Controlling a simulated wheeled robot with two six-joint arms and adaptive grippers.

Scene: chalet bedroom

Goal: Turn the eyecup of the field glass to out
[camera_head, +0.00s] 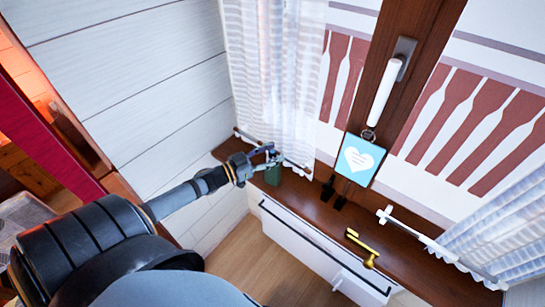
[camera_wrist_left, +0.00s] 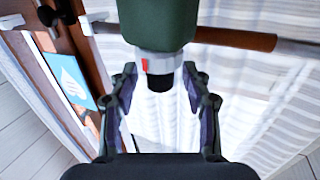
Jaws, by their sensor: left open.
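The field glass is a dark green body (camera_head: 272,174) standing on the wooden sill below the left curtain. In the left wrist view its green body (camera_wrist_left: 156,22) fills the top middle. A grey ring (camera_wrist_left: 165,64) with a red mark (camera_wrist_left: 145,66) and a narrower black end (camera_wrist_left: 160,83) follow it. I cannot tell which of these is the eyecup. My left gripper (camera_head: 269,153) is at the field glass and partly covers it. In the wrist view its open fingers (camera_wrist_left: 160,80) stand either side of the black end, with visible gaps. My right gripper is not in view.
The wooden sill (camera_head: 318,213) runs along the window. White curtains (camera_head: 275,75) hang close behind the field glass. A white-fronted unit (camera_head: 310,247) is below the sill.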

